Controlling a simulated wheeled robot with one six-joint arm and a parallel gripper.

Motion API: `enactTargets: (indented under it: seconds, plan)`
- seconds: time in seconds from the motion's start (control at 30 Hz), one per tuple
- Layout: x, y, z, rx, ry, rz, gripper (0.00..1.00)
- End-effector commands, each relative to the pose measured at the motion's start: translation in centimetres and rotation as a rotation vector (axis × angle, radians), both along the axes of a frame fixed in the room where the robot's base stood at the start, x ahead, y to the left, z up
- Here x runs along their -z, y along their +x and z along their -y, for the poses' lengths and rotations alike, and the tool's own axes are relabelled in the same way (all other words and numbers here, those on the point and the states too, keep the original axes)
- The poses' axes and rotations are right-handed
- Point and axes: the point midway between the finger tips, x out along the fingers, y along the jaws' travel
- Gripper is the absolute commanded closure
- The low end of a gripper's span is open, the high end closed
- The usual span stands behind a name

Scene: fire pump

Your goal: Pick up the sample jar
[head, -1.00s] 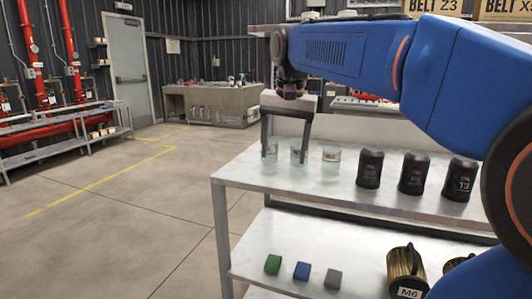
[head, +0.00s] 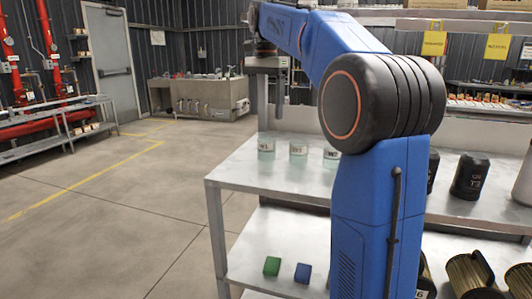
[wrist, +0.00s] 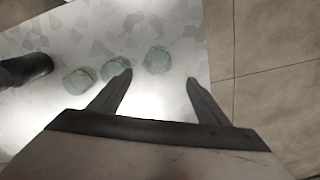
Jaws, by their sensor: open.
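Three small clear, greenish glass jars with white labels stand upright in a row on the top of the metal shelf unit (head: 235,175): a left jar (head: 266,147), a middle jar (head: 298,151) and a right jar (head: 331,157), the last partly hidden by my arm. My gripper (head: 270,108) is open and empty, raised above the left jar's end of the row. In the wrist view the left jar (wrist: 157,60) shows just beyond and between the open fingertips (wrist: 158,77). The middle jar (wrist: 116,68) is partly behind one finger, and the right jar (wrist: 78,81) lies outside.
Black bottles, one nearest at right (head: 469,177), stand further along the top. A green block (head: 272,266), a blue block (head: 302,273) and brass-coloured cylinders (head: 474,275) are on the lower shelf. Open floor (head: 120,220) lies left, with a sink (head: 199,97) behind.

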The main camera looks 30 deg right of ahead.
Motion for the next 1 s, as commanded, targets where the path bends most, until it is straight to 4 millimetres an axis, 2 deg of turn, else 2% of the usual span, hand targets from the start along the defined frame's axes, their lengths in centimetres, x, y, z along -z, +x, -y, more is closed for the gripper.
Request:
enactTargets:
  seconds: [0.2, 0.4, 0.73, 1.0]
  plan:
    - [4.0, -0.2, 0.0, -0.001, 0.001, -0.003, 0.30]
    - [7.1, -0.1, 0.0, -0.001, 0.000, -0.001, 0.30]
    - [9.2, -0.3, -0.1, -0.002, 0.000, 0.000, 0.30]
    - [12.8, -0.7, -0.3, -0.001, 0.001, -0.001, 0.30]
